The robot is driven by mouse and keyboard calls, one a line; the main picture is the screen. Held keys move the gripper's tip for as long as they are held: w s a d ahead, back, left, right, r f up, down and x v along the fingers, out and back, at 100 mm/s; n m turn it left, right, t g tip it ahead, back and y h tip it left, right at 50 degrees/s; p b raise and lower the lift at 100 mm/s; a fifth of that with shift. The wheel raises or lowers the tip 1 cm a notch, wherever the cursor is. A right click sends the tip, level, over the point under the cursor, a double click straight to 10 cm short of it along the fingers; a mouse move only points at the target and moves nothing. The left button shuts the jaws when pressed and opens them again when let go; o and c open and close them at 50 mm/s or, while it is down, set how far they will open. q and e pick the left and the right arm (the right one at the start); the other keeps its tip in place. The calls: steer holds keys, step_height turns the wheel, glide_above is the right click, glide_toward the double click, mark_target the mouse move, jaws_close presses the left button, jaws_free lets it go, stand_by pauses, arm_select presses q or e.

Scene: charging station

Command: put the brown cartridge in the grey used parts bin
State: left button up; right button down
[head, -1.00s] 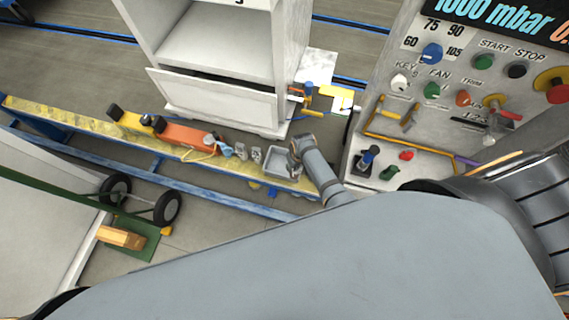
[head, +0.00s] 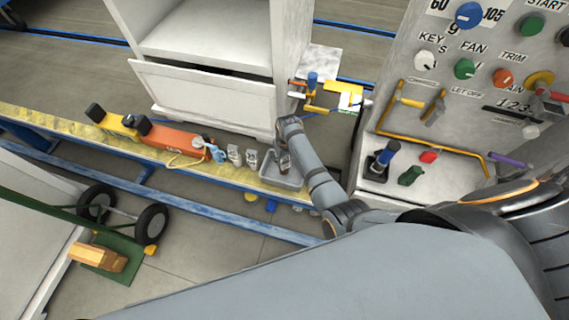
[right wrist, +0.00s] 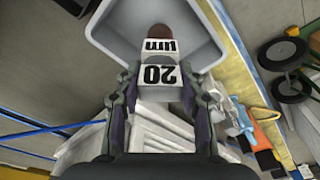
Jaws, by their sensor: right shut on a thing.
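The brown cartridge (right wrist: 159,32) shows in the right wrist view with a brown rounded end and a white band reading 20 um. My right gripper (right wrist: 159,78) is shut on it, one finger on each side. The cartridge's brown end is over the opening of the grey bin (right wrist: 107,28). In the head view the bin (head: 281,184) stands on the yellow beam, and my right gripper (head: 284,160) is over it. The cartridge is small and mostly hidden there. I cannot tell how deep it reaches. My left gripper is not in view.
Two small grey parts (head: 243,156) stand on the yellow beam (head: 60,128) left of the bin. An orange tool (head: 170,138) lies farther left. A white cabinet (head: 200,95) stands behind. A control panel (head: 455,110) with knobs and levers is close on the right.

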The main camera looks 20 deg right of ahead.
mark_target(285, 161)
step_height(285, 161, down, 3)
steer(key=shift+f+b, duration=0.15)
steer(key=shift+b, duration=0.8)
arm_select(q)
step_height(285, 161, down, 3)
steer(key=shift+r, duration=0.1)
arm_select(e)
steer(key=shift+r, duration=0.2)
steer(key=shift+s+f, duration=0.1)
steer(key=c, duration=0.8)
jaws_free()
arm_select(q)
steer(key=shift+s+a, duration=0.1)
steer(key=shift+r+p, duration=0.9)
steer(key=shift+p, duration=0.25)
arm_select(e)
steer(key=r, duration=0.4)
steer(key=s+r, duration=0.1)
steer(key=r, duration=0.7)
steer(key=shift+s+d+r, duration=0.1)
steer(key=shift+s, duration=0.1)
